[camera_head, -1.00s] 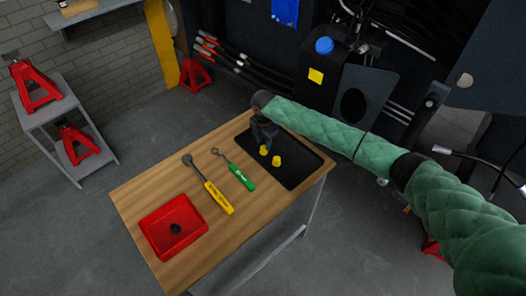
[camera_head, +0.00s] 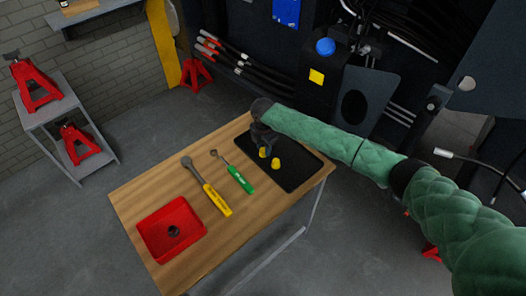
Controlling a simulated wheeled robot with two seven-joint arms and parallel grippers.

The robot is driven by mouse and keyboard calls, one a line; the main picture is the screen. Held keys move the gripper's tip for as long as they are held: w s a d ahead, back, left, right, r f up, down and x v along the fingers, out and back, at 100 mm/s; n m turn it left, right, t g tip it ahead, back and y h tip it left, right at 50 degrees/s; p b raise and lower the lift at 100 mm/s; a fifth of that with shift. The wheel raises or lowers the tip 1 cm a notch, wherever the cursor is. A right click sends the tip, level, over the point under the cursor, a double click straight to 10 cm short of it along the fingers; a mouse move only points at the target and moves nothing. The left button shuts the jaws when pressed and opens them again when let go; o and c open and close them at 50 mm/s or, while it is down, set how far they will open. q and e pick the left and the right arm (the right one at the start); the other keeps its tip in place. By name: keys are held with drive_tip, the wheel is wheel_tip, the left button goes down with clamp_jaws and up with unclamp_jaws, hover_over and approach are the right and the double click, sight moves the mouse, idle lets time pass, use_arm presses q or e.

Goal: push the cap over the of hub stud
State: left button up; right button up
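Two small yellow caps lie in the black tray on the wooden table. One yellow cap (camera_head: 276,164) stands clear in the tray, just right of my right gripper. The other yellow cap (camera_head: 263,153) shows right at the fingertips of my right gripper (camera_head: 265,147). My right arm, in a green sleeve, comes in from the right, and the dark gripper points down over the tray. The fingers are small and dark, so I cannot tell whether they hold that cap. I cannot make out a hub stud. My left gripper is out of view.
The black tray (camera_head: 300,172) lies at the table's far right. A ratchet with a yellow handle (camera_head: 217,200), a green-handled tool (camera_head: 240,180) and a red tray (camera_head: 158,242) holding a dark round part lie left of it. Dark machinery (camera_head: 310,65) stands behind the table.

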drive_tip(key=c, duration=0.5)
drive_tip(key=shift+c, duration=0.2)
drive_tip(key=shift+r+p, duration=2.25)
drive_tip(key=shift+r, duration=0.75)
